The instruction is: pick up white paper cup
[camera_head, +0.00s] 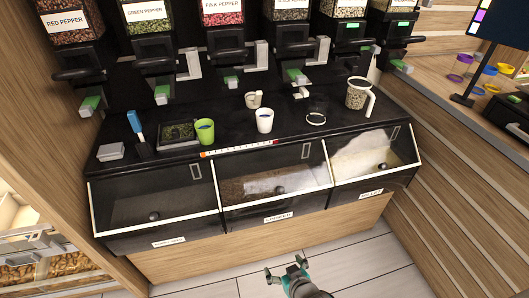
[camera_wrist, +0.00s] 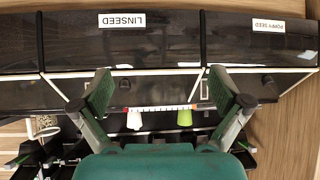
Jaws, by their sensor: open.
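The white paper cup (camera_head: 264,121) stands upright on the black counter in the head view, to the right of a green cup (camera_head: 205,131). In the wrist view, which looks inverted, the white cup (camera_wrist: 134,120) and the green cup (camera_wrist: 184,117) show small, between and beyond my fingers. My gripper (camera_head: 285,267) is open and empty. It is at the bottom of the head view, in front of the bins and well short of the white cup. Its two fingers stand wide apart in the wrist view (camera_wrist: 160,88).
Three clear-lidded bins (camera_head: 275,186) form the counter's front, between my gripper and the cup. A striped strip (camera_head: 238,149) lies along their top edge. A seed-filled jug (camera_head: 357,95), a ring-shaped item (camera_head: 316,118) and a blue-handled tool (camera_head: 135,123) stand nearby. Pepper dispensers (camera_head: 222,38) hang behind.

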